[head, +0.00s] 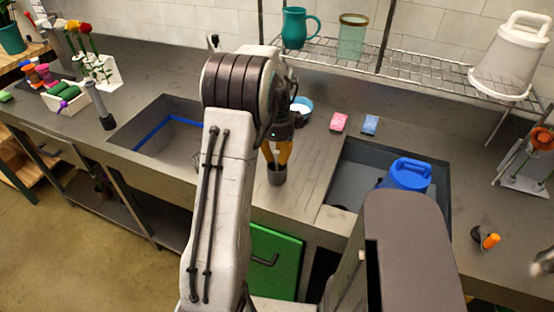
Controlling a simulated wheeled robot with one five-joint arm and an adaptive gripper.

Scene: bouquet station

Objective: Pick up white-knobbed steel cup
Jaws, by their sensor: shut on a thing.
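A small grey steel cup (277,177) shows in the head view, over the strip of counter between the two sinks. My gripper (276,163) points down at it from above. Its orange fingers are shut on the cup's upper part. I cannot make out a white knob on the cup; the fingers and the small size hide such detail. I cannot tell whether the cup's base touches the counter.
An empty sink (165,135) lies to the left. A second sink (345,175) with a blue jug (408,174) lies to the right. A blue-rimmed bowl (303,104), a pink sponge (338,122) and a blue sponge (370,124) sit behind. A wire shelf (400,72) hangs above.

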